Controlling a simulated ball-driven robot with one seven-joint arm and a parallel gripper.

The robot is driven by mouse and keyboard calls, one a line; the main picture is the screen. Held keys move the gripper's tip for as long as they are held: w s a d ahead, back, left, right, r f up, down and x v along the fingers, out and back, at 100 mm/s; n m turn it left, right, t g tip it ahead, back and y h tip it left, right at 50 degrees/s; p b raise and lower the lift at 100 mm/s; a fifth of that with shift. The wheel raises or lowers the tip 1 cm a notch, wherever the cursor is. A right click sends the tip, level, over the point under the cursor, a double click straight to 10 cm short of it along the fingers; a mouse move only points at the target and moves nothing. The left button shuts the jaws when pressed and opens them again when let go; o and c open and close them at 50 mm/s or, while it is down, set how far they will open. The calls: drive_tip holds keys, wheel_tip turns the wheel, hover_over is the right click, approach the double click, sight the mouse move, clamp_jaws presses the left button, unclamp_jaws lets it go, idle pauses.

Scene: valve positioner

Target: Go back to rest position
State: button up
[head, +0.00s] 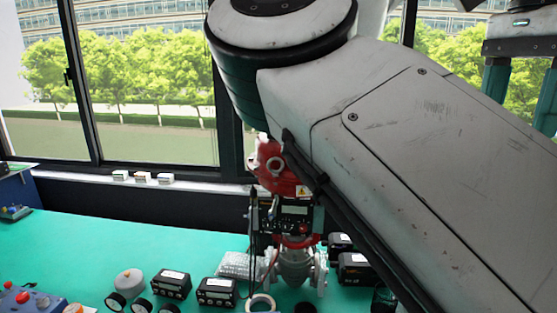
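My arm fills the upper middle and right of the head view, and its large white links cross in front of the scene. My gripper is not in view, so its state and contents do not show. Behind the arm, a valve assembly (296,266) stands on the green table (75,250). It has a grey flanged body, a red actuator (269,165) at the top and a dark positioner box (294,211) with a small display. The arm hides the upper right of the assembly.
Round gauges (116,301) and a control box with a red knob (22,297) are at the front left. The table's left middle is clear. Windows (150,90) lie behind.

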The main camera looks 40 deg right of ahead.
drive_tip(key=w+d+f+n+h, duration=0.2)
drive_tip(key=w+f+h, duration=0.2)
drive_tip(key=w+f, duration=0.3)
drive_tip(key=w+d+f+n+h, duration=0.3)
drive_tip(key=w+f, duration=0.2)
drive_tip(key=f, duration=0.4)
drive_tip(key=w+a+f+n+t+h, duration=0.15)
drive_tip(key=f+n, duration=0.25)
drive_tip(key=f, duration=0.4)
drive_tip(key=w+f+n, duration=0.3)
drive_tip(key=f, duration=0.4)
drive_tip(key=s+a+f+n+t+y, duration=0.15)
drive_tip(key=a+f+n, duration=0.25)
drive_tip(key=f, duration=0.5)
drive_tip(key=s+a+f+n+y, duration=0.2)
drive_tip(key=a+f+n, duration=0.15)
drive_tip(key=f, duration=0.45)
drive_tip(key=s+a+f+n+y, duration=0.1)
drive_tip(key=s+a+f, duration=0.3)
drive_tip(key=a, duration=0.1)
drive_tip(key=s+a+f+n+g+y, duration=0.1)
drive_tip(key=s+a+f+n+y, duration=0.1)
drive_tip(key=s+a+f, duration=0.2)
drive_tip(key=s+a+f+n+g+y, duration=0.1)
drive_tip(key=s+a+f+y, duration=0.1)
drive_tip(key=s+a+f, duration=0.3)
drive_tip(key=shift+s+a+f+n, duration=0.15)
drive_tip(key=shift+a+f+n, duration=0.1)
drive_tip(key=shift+a, duration=0.05)
